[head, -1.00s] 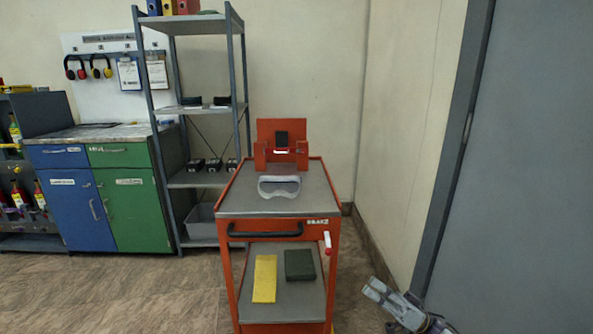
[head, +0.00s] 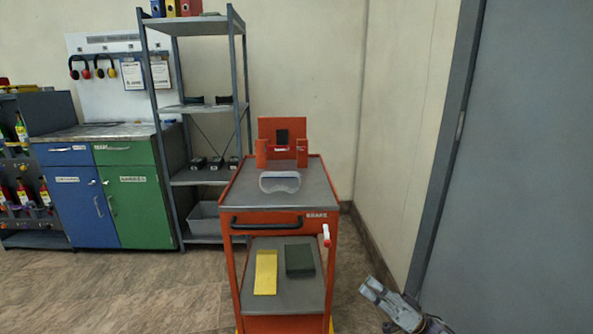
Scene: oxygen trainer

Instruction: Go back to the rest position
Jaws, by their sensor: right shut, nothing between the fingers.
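My right gripper (head: 372,287) shows at the lower right of the head view, low beside the red cart and in front of the grey door. Its fingers are shut with nothing between them, and it points up and to the left. It is apart from the cart. My left gripper is not in view.
A red cart (head: 243,210) stands in the middle, with clear goggles (head: 280,182) on top and a yellow item (head: 266,272) and dark green box (head: 299,260) below. A grey shelf rack (head: 196,108), blue and green cabinets (head: 130,205) and a grey door (head: 520,180) surround it. Floor at left (head: 120,290) is clear.

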